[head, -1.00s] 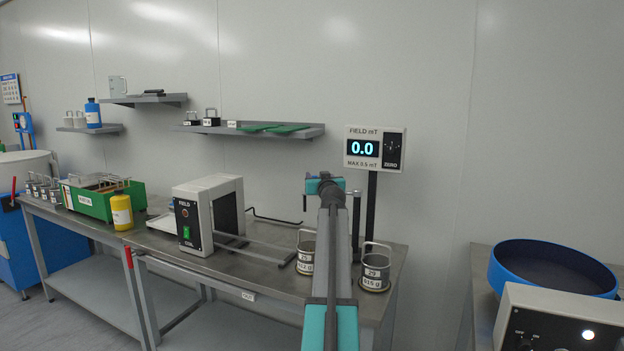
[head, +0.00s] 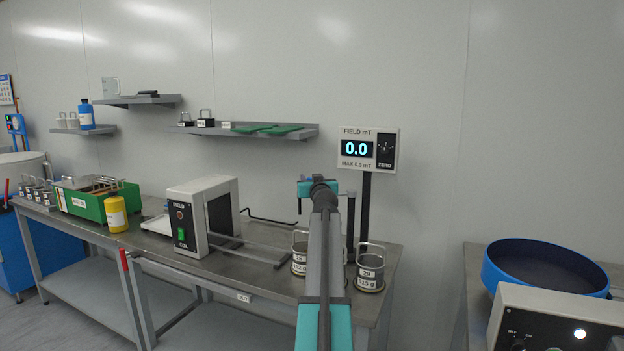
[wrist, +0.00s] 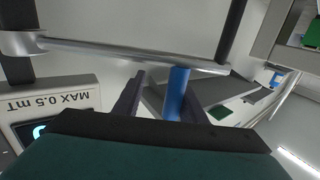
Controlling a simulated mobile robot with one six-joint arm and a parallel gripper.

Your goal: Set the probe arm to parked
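The probe arm shows in the wrist view as a silver rod (wrist: 130,53) running from a collar on a dark post, with a dark probe (wrist: 232,30) at its far end. A blue upright handle (wrist: 178,92) stands on the rod. My gripper (wrist: 160,98) has its two fingers apart on either side of this handle. The handle is close to the right finger, with a clear gap to the left one; contact cannot be told. In the head view my gripper (head: 318,185) is beside the field meter (head: 368,149), which reads 0.0. My arm hides much of the probe arm there.
The white coil box (head: 203,218) stands on the bench left of my arm. Two labelled canisters, one on the right (head: 369,270), stand below my gripper. A yellow bottle (head: 116,213) and a green box (head: 95,203) are farther left. A blue round pan (head: 545,267) is at right.

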